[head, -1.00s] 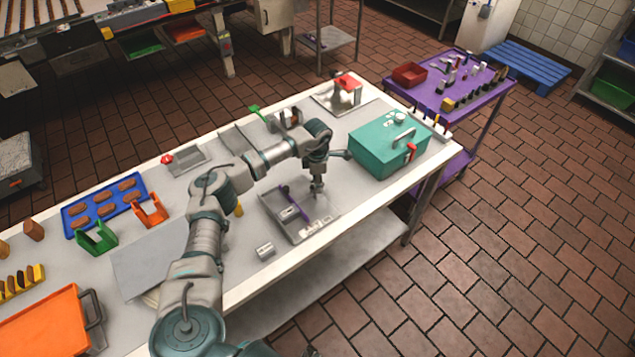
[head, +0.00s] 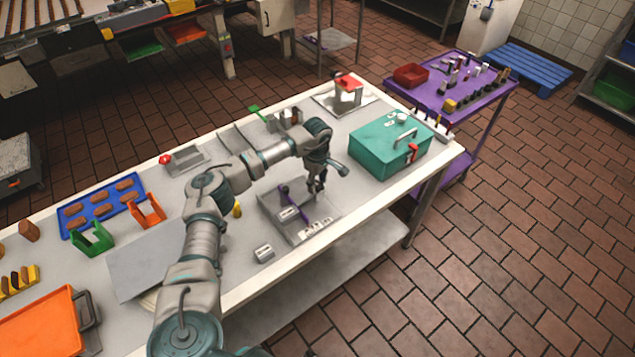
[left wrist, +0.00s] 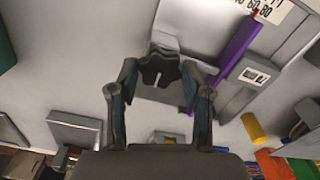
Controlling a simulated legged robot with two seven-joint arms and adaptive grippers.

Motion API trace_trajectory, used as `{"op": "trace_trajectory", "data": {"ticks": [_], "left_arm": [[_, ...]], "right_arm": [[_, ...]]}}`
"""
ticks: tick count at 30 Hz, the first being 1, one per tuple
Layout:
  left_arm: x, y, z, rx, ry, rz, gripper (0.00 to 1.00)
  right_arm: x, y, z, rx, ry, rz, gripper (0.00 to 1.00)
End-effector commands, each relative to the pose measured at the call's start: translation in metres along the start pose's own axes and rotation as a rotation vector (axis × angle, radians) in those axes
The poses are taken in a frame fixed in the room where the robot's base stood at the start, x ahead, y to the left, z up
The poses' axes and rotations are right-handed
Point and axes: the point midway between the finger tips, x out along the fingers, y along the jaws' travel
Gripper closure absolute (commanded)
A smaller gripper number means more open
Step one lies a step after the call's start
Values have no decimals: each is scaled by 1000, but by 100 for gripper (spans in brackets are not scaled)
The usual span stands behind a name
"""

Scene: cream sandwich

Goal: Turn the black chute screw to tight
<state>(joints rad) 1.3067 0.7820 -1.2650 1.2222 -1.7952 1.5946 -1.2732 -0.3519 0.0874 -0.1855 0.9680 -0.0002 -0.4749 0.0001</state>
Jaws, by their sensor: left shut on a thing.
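The black chute screw (left wrist: 158,70) is a lobed knob with a white mark, seen in the left wrist view between the fingertips of my left gripper (left wrist: 160,80). The fingers are shut on it, one on each side. In the head view, my left gripper (head: 316,186) points down at the far right corner of the grey chute fixture (head: 297,236), and the screw is too small or hidden to tell there. A purple bar (head: 285,195) lies across the fixture; it also shows in the left wrist view (left wrist: 235,45). My right gripper is out of view.
A teal box (head: 375,150) with a handle stands right of the fixture. A small metal block (head: 263,253) lies in front of it. Orange (head: 147,212) and green (head: 91,240) holders and a blue tray (head: 72,227) are to the left. The table's front edge is close to the fixture.

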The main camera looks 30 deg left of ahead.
Motion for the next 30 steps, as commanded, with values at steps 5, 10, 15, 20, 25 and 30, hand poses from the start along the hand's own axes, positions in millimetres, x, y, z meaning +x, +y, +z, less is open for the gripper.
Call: {"op": "trace_trajectory", "data": {"ticks": [5, 10, 15, 20, 25, 30], "left_arm": [[-1, 1, -1, 30, 1, 6, 86], [-1, 1, -1, 37, 1, 6, 86], [-1, 1, -1, 38, 1, 6, 86], [-1, 1, -1, 37, 1, 5, 34], [-1, 0, 0, 37, 1, 3, 26], [-2, 0, 0, 37, 1, 3, 26]], "right_arm": [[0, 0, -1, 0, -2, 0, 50], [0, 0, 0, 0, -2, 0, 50], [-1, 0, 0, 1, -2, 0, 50], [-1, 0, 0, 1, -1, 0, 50], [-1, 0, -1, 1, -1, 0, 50], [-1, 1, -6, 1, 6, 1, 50]]}}
